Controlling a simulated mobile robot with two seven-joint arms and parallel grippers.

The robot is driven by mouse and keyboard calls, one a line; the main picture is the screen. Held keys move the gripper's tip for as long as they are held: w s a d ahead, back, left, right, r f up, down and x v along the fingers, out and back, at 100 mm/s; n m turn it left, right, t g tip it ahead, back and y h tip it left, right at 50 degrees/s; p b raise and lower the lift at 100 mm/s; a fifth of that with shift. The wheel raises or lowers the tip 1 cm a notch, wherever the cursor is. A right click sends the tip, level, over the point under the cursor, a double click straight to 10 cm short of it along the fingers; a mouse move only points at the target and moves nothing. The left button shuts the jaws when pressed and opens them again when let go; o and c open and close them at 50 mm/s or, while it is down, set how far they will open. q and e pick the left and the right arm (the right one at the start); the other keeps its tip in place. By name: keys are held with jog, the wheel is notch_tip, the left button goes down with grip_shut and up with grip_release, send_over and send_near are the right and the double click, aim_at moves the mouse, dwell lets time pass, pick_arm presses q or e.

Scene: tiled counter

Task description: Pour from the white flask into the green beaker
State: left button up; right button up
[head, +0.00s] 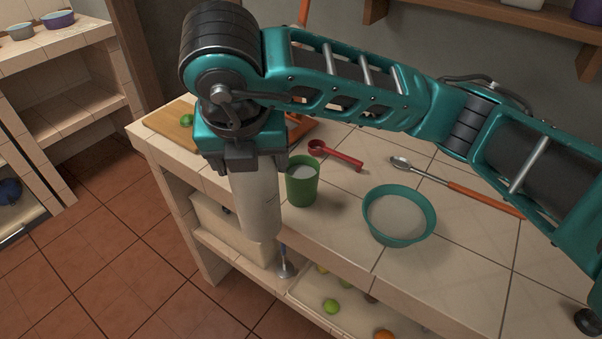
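The white flask (257,203) hangs below my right gripper (243,158), which appears shut on its upper end. The flask is in front of the counter's near edge, nearly upright in the picture; its mouth is hidden by the gripper. The green beaker (301,189) stands upright on the tiled counter just right of the flask. Something whitish shows inside the beaker. The flask and beaker look close, but I cannot tell the exact gap. My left gripper is not in view.
A teal bowl (427,230) with pale contents stands right of the beaker. A red measuring spoon (340,156) and an orange-handled spoon (470,194) lie behind. The counter's front right is clear.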

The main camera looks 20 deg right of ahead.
jog(key=shift+d+r, duration=0.1)
jog(key=shift+r, duration=0.1)
jog(key=shift+r+p, duration=1.6)
jog(key=shift+r, duration=0.9)
jog(key=shift+f, duration=0.1)
